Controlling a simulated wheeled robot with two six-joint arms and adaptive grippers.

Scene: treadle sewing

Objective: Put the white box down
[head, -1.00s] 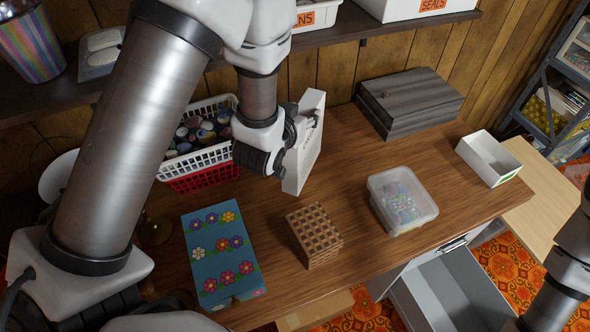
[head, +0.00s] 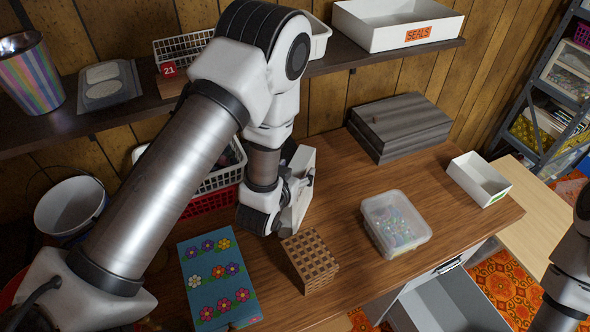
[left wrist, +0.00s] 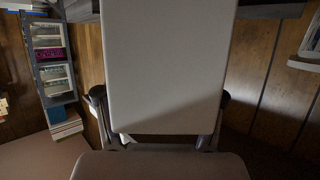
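The white box (head: 303,188) is upright, with its narrow side towards the head camera. My left gripper (head: 291,196) is shut on it, coming in from its left. In the left wrist view the white box (left wrist: 165,65) fills the middle, with the two fingers of my left gripper (left wrist: 158,128) at its sides. The box's lower end is close to the wooden table top (head: 345,215), just behind the brown checkered box; I cannot tell whether it touches. My right arm shows at the right edge, but its gripper is outside the picture.
The checkered box (head: 310,260) and a blue flowered box (head: 218,278) stand in front. A clear tub (head: 396,224), an open white box (head: 478,180) and a grey wooden box (head: 400,125) are to the right. A red-and-white basket (head: 210,198) is behind my left arm.

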